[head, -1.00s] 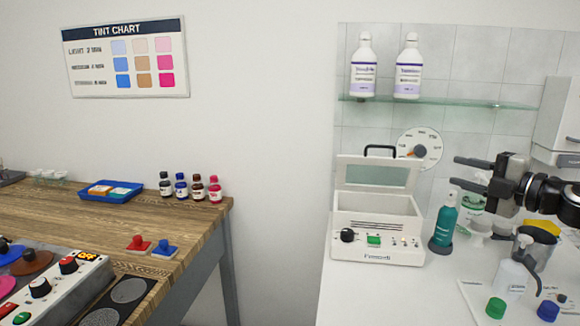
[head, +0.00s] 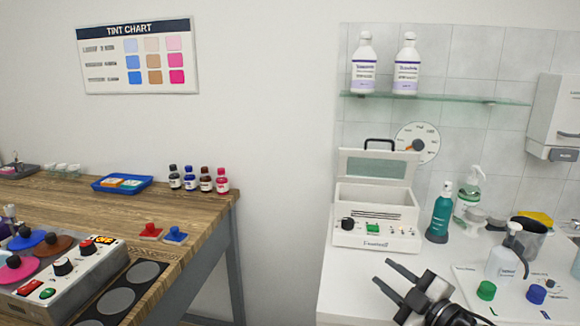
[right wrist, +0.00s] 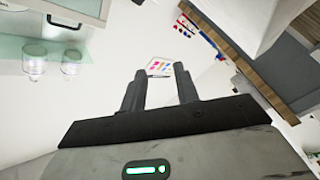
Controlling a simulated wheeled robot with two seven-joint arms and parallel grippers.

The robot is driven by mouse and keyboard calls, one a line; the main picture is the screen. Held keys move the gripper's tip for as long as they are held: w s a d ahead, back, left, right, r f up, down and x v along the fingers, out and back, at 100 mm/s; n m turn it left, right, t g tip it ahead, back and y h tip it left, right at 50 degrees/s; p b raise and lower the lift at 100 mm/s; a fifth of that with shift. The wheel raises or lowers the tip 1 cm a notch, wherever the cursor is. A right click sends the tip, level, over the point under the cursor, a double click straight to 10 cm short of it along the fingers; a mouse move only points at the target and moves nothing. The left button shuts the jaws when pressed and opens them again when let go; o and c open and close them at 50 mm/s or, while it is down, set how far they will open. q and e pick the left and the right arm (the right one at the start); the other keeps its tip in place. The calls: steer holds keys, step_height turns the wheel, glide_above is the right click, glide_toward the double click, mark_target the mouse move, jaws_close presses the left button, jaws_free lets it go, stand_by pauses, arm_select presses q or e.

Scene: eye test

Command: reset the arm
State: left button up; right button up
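My right gripper (head: 383,272) is at the lower middle of the head view, in front of the white counter (head: 345,285) and below the white box-shaped device. Its two dark fingers are apart with nothing between them, pointing up and left. The right wrist view also shows the two fingers (right wrist: 159,72) spread and empty. My left gripper is in neither view.
The counter holds a lidded white device (head: 374,215), a teal spray bottle (head: 441,218), a clear pump bottle (head: 503,258) and green (head: 486,290) and blue (head: 536,294) caps. A glass shelf (head: 440,98) hangs above. A wooden table (head: 90,210) stands left, across a gap.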

steer(key=s+a+f+m+g+h, duration=0.2)
steer(key=s+f+m+h, duration=0.1)
steer(key=s+f+m, duration=0.4)
steer(key=s+a+f+m+g+h, duration=0.3)
steer(key=s+f+m, duration=0.3)
steer(key=s+f, duration=0.6)
steer(key=s, duration=0.8)
steer(key=shift+a+f+m+g, duration=0.2)
steer(key=shift+f+m+g, duration=0.1)
steer(key=shift+f+m, duration=0.1)
steer(key=shift+r, duration=0.1)
